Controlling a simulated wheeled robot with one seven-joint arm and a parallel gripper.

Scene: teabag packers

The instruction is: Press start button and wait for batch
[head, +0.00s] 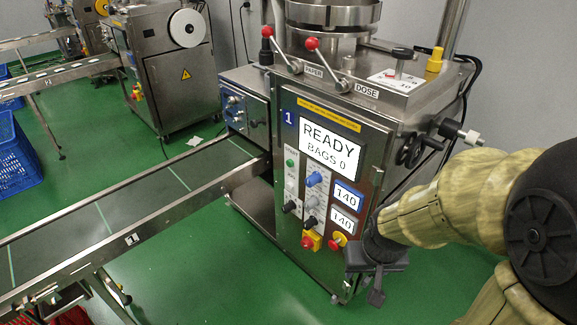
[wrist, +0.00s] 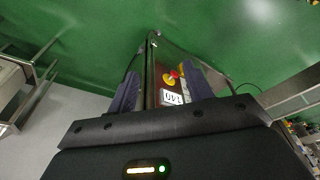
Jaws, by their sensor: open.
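The packing machine marked 1 (head: 375,108) stands in the middle of the head view. Its screen (head: 330,146) reads READY, BAGS 0. The small green start button (head: 289,163) is on the front panel, below the screen's left end, under a START label. My gripper (head: 376,292) is at the machine's lower right front corner, to the right of the button and lower than it. In the wrist view my gripper (wrist: 164,88) has its two dark fingers apart with nothing held. The start button cannot be made out in the wrist view.
Two red-balled levers (head: 312,44) stand on top. A conveyor (head: 130,205) runs left. Blue crates (head: 15,150) stand far left. Green floor in front is clear.

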